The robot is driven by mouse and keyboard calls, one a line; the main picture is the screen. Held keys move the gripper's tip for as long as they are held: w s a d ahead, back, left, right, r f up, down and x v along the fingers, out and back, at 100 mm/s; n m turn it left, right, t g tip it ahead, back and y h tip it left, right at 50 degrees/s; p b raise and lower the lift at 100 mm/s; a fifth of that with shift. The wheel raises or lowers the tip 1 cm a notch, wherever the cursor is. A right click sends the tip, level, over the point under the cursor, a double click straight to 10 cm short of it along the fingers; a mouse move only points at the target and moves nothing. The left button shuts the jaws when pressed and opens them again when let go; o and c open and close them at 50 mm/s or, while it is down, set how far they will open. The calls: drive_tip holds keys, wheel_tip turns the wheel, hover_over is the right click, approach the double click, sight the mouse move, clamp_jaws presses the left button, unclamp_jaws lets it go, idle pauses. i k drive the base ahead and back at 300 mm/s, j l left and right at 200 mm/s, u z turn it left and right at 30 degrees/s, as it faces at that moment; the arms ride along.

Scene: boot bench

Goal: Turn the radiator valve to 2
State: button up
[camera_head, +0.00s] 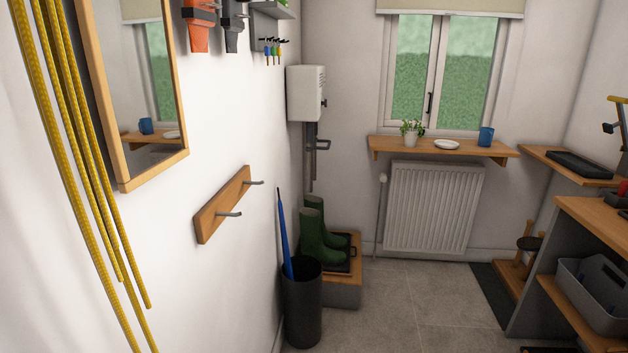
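A white ribbed radiator (431,208) hangs on the far wall under a wooden window shelf. A small white radiator valve (383,178) sits at its upper left corner, above a thin pipe running down to the floor. The valve is too small here to read any number or setting on it. My gripper is not in view, and nothing is seen touching the valve.
Green boots (317,240) stand on a low wooden bench left of the radiator. A black bin (303,302) holds a blue umbrella nearer me. A workbench (597,217) with a grey crate (592,294) stands right. The tiled floor (432,300) between is clear.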

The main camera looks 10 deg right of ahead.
sight(383, 175)
drive_tip(key=i+l+z, duration=0.4)
drive_tip(key=i, duration=0.5)
drive_tip(key=i+z, duration=0.4)
drive_tip(key=i, duration=0.5)
drive_tip(key=i+u, duration=0.1)
drive_tip(key=i, duration=0.4)
drive_tip(key=i+l+u, duration=0.1)
drive_tip(key=i, duration=0.35)
drive_tip(key=i+l+u, duration=0.1)
drive_tip(key=i, duration=0.4)
drive_tip(key=i+l+u, duration=0.1)
drive_tip(key=i, duration=0.35)
drive_tip(key=i+l+u, duration=0.45)
drive_tip(key=i, duration=0.15)
